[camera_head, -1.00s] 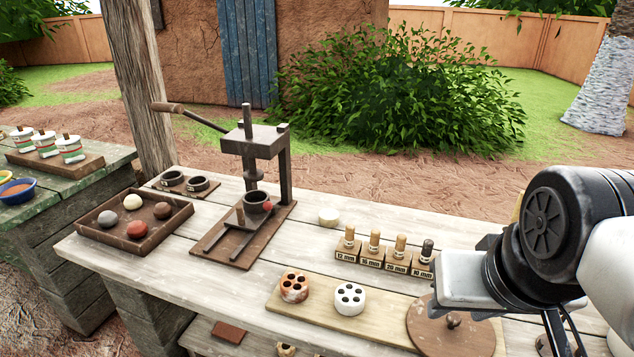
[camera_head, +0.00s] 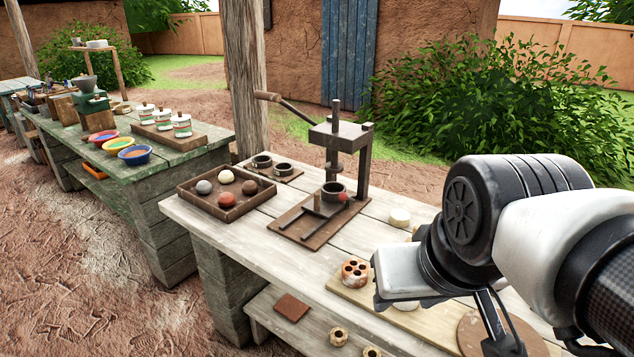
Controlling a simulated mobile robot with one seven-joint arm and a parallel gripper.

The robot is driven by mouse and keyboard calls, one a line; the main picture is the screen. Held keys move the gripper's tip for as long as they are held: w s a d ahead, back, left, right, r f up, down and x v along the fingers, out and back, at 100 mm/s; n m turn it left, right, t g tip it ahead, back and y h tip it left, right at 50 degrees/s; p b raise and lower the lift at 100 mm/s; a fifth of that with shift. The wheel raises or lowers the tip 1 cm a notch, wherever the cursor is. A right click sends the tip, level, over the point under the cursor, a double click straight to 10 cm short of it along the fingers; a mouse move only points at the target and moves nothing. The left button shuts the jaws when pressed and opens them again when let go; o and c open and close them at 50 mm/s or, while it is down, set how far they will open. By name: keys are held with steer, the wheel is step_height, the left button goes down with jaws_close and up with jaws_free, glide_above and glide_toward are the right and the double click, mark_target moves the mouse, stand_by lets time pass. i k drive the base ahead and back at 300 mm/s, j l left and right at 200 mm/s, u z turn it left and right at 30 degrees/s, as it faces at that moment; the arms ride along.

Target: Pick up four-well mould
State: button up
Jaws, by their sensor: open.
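Two short round blocks with several wells in their tops stand on a pale board (camera_head: 345,289) on the near workbench. One is mottled orange-brown (camera_head: 355,272) and shows plainly. The other is white (camera_head: 405,306), and my wrist hides nearly all of it. I cannot tell which is the four-well mould. My gripper (camera_head: 497,330) shows only in part, as dark pieces below the wrist at the lower right. It is open, and no held object shows. It is to the right of both blocks and apart from the orange-brown one.
A lever press (camera_head: 340,150) stands behind the blocks. A wooden tray (camera_head: 232,212) of coloured balls is to its left. A round brown lid (camera_head: 472,335) is on the board's right end. A lower shelf (camera_head: 275,310) holds small pieces. Bare ground separates the left table (camera_head: 190,152).

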mark_target(355, 272)
steer(key=i+j+z, duration=0.2)
steer(key=j+z, duration=0.25)
steer(key=i+j+z, duration=0.1)
steer(key=j+z, duration=0.35)
steer(key=j, duration=0.2)
steer(key=j+z, duration=0.4)
steer(key=j, duration=0.2)
